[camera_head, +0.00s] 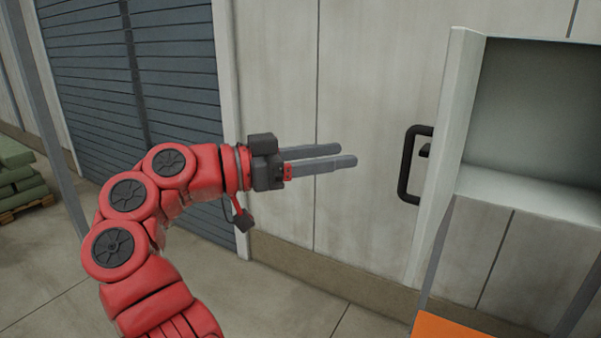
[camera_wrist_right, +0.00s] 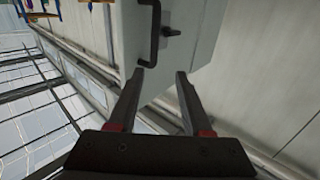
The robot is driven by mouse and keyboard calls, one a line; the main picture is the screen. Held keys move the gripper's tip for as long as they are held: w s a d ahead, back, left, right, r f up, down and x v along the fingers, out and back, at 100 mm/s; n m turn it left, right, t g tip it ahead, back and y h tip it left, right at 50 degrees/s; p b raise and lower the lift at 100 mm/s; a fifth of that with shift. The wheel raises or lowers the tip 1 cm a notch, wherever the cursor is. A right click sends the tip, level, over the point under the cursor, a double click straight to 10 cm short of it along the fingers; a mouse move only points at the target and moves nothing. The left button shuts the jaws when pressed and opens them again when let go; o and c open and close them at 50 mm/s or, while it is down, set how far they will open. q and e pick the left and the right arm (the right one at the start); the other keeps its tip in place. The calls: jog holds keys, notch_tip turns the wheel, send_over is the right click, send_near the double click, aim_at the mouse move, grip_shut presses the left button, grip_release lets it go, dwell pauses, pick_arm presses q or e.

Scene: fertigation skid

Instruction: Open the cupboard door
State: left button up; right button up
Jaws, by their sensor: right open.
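The pale cupboard (camera_head: 535,205) is at the right in the head view, with its empty grey inside showing. Its door (camera_head: 443,180) stands swung out, seen nearly edge-on. A black bar handle (camera_head: 405,165) projects from the door's left-facing outer side, with a small dark latch (camera_head: 425,150) beside it. My right gripper (camera_head: 348,155) is left of the handle, pointing at it, apart from it and empty. In the right wrist view the open fingers (camera_wrist_right: 160,74) are below the handle (camera_wrist_right: 150,38) and the latch (camera_wrist_right: 171,31), with nothing between them. My left gripper is out of view.
A pale panelled wall (camera_head: 370,80) stands behind, with a grey slatted shutter (camera_head: 180,70) to its left. Stacked sacks (camera_head: 20,170) lie on a pallet at the far left. An orange surface (camera_head: 450,328) is at the lower right. The floor (camera_head: 290,305) between is clear.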

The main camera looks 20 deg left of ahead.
jog(key=p+v, duration=0.1)
jog(key=v, duration=0.3)
jog(key=shift+s+a, duration=0.2)
jog(key=shift+a, duration=0.15)
